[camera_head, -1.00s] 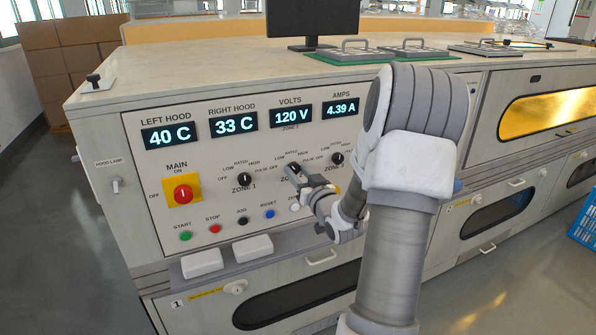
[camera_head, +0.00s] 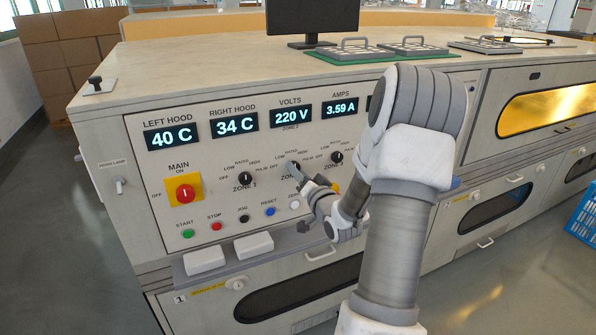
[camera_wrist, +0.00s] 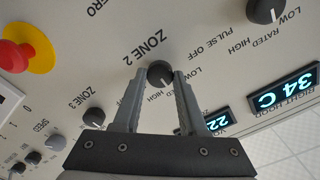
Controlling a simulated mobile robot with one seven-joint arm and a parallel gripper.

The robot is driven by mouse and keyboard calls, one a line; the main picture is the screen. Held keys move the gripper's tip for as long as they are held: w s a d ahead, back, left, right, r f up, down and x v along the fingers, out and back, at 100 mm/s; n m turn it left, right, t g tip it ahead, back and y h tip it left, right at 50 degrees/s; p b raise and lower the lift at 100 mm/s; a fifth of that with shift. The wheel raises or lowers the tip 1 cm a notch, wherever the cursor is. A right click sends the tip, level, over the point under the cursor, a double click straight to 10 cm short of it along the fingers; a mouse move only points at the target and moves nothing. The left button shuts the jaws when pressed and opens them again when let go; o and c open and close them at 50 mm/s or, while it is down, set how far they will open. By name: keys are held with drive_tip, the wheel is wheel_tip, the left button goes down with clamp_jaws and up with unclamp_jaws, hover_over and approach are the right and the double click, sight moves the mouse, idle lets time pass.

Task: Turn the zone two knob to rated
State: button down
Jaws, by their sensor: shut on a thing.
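The zone two knob (camera_wrist: 159,72) is a round black knob with a white mark, on the pale panel beside its ZONE 2 label. My gripper (camera_wrist: 160,80) is shut on it, one finger on each side. In the head view my gripper (camera_head: 300,174) reaches the panel from the lower right and largely covers the knob. The mark points toward the scale on the side away from the ZONE 2 label; the fingers hide part of the scale words. The volts display (camera_head: 290,117) reads 220 V and the amps display (camera_head: 339,108) 3.59 A.
The zone one knob (camera_head: 245,179) is to the left and the zone three knob (camera_head: 336,157) to the right. A red main switch (camera_head: 184,193) and a row of push buttons (camera_head: 216,226) are nearby. The wrist view shows the red knob on yellow at left.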

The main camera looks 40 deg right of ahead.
drive_tip(key=shift+r, duration=0.1)
idle(0.3)
drive_tip(key=shift+c, duration=2.2)
unclamp_jaws()
drive_tip(key=p+v, duration=1.1)
drive_tip(key=v, duration=0.6)
drive_tip(key=shift+s+a, duration=0.15)
